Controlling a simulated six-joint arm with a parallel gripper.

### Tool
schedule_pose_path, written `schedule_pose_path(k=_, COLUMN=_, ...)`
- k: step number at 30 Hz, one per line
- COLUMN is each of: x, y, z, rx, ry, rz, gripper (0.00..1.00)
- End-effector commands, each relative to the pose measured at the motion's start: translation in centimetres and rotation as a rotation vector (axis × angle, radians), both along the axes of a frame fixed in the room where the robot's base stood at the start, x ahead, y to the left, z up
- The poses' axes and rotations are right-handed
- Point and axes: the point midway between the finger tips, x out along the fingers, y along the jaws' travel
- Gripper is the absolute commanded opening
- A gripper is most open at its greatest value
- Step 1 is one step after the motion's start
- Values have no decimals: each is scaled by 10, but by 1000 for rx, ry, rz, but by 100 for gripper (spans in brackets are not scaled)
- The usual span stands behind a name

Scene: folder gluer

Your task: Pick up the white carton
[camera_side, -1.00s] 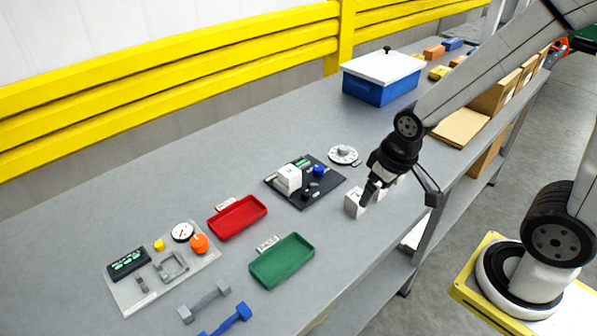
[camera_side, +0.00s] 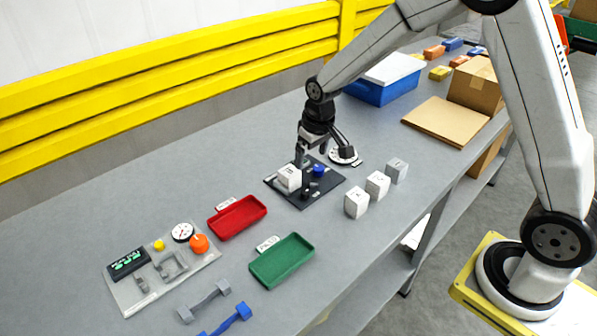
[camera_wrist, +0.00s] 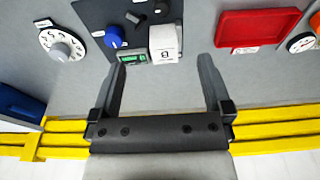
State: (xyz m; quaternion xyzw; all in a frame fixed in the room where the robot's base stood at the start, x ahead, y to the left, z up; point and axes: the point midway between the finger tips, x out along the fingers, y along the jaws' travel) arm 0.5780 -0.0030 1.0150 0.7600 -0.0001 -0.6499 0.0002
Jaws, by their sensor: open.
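A white carton (camera_side: 288,178) with dark print sits on the left part of a dark panel. It also shows in the wrist view (camera_wrist: 165,43), beyond the fingertips and across the gap between them. My gripper (camera_side: 309,160) is open and empty, above the panel beside the carton. In the wrist view its two fingers (camera_wrist: 166,64) stand apart with nothing between them. Several pale blocks stand in a row to the right: a white one (camera_side: 356,203), another white one (camera_side: 378,184) and a greyer one (camera_side: 397,170).
The dark panel (camera_side: 302,203) carries a blue knob (camera_side: 319,170). A white dial (camera_side: 344,157) stands behind. A red tray (camera_side: 238,218) and a green tray (camera_side: 282,261) lie left and in front. A blue bin (camera_side: 382,91) is farther back.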

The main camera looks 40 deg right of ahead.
Motion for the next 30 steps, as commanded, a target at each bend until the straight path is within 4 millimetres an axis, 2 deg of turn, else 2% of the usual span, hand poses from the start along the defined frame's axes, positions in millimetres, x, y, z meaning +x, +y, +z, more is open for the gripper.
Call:
schedule_pose_path(k=1, x=12, y=-1, z=-6, rx=0, ry=7, rz=0, gripper=100)
schedule_pose_path(k=6, x=44, y=-2, z=-19, rx=0, ry=23, rz=0, gripper=100)
schedule_pose_path(k=11, x=62, y=-2, z=-28, rx=0, ry=32, rz=0, gripper=100)
schedule_pose_path(k=22, x=69, y=-2, z=-34, rx=0, ry=36, rz=0, gripper=100)
schedule_pose_path(k=30, x=72, y=-2, z=-54, rx=0, ry=36, rz=0, gripper=100)
